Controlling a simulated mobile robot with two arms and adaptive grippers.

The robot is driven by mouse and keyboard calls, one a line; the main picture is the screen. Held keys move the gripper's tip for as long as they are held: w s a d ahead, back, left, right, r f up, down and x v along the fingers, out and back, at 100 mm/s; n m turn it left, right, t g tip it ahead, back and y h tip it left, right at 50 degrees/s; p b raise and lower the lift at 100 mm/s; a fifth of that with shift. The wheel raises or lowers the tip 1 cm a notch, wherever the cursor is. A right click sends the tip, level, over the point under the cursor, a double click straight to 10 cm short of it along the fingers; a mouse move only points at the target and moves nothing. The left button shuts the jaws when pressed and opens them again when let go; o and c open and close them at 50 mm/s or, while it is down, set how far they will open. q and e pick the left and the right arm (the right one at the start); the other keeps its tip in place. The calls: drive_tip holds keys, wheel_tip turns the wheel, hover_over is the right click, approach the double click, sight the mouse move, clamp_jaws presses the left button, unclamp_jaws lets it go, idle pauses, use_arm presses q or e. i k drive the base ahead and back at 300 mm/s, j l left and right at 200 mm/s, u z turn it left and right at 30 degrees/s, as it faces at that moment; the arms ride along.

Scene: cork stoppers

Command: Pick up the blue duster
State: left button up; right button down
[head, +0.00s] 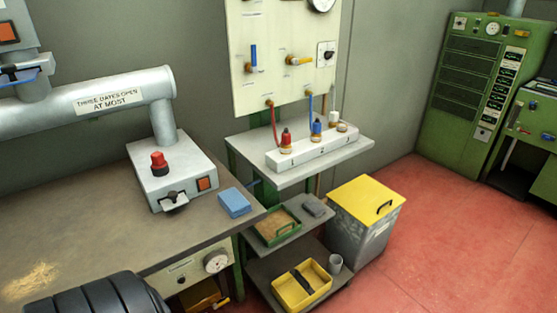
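No fingers of my left or right gripper show in the head view.
The grey box (165,185) and a thick pipe (95,103) stand behind and left of the duster. Right of the bench are a shelf unit (290,172) with trays and a yellow-lidded bin (365,200). A black ribbed shape (95,298) covers the bench's front left.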

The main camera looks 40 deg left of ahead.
sight(236, 205)
drive_tip(key=i+u, duration=0.45)
drive_tip(key=i+l+u, duration=0.6)
drive_tip(key=i+u, duration=0.25)
drive_tip(key=k, duration=0.1)
